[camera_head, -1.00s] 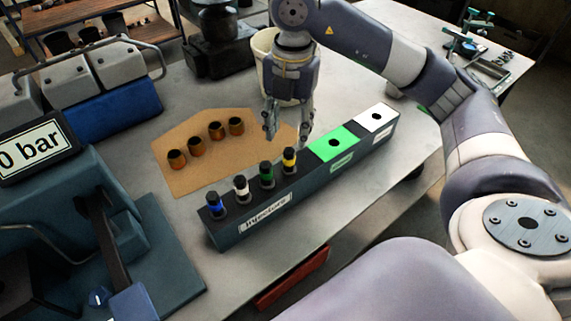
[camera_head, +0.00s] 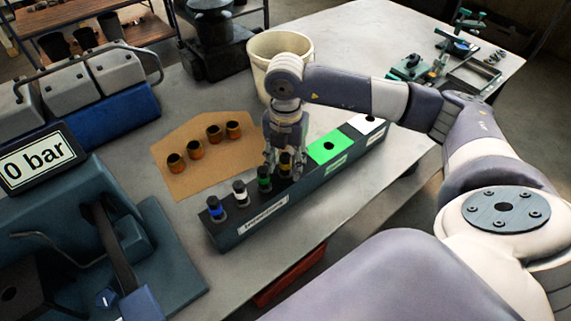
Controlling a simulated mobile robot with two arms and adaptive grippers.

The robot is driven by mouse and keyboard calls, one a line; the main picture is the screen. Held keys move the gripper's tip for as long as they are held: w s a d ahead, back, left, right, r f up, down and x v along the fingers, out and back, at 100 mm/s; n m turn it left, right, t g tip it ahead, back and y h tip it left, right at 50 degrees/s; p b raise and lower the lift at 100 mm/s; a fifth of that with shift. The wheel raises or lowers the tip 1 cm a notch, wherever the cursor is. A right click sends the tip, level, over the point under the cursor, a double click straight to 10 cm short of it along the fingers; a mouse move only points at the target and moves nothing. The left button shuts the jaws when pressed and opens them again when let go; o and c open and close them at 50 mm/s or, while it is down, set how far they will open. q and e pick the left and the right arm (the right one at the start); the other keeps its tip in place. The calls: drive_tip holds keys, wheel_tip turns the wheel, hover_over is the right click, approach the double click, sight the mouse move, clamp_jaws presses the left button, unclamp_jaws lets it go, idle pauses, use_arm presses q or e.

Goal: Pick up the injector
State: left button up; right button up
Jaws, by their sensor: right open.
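A dark rack labelled for injectors (camera_head: 232,237) stands on the metal bench. It holds injectors with coloured bands in a row: a blue one (camera_head: 216,209), a white one (camera_head: 241,193), a green one (camera_head: 264,179) and a yellow one (camera_head: 285,164). My right gripper (camera_head: 284,172) points down at the yellow-banded injector with its fingers open around or beside it. I cannot tell whether they touch it. The injector still stands upright in the rack. My left gripper is not in view.
The rack's right end has a green pad (camera_head: 326,147) and a white pad (camera_head: 363,127), each with a hole. Several copper-coloured cups stand on a tan board (camera_head: 190,178). A cream bucket (camera_head: 262,48) stands behind my right arm. A "0 bar" display (camera_head: 40,163) is at the left.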

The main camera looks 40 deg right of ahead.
clamp_jaws()
drive_tip(key=shift+r, duration=0.15)
wheel_tip(320, 180, up, 10)
drive_tip(key=b, duration=0.3)
drive_tip(key=shift+w+f, duration=0.1)
drive_tip(key=shift+f, duration=0.1)
wheel_tip(320, 180, up, 8)
drive_tip(key=p, duration=0.1)
drive_tip(key=c, duration=0.9)
unclamp_jaws()
drive_tip(key=shift+c, duration=0.2)
drive_tip(key=shift+r, duration=0.1)
clamp_jaws()
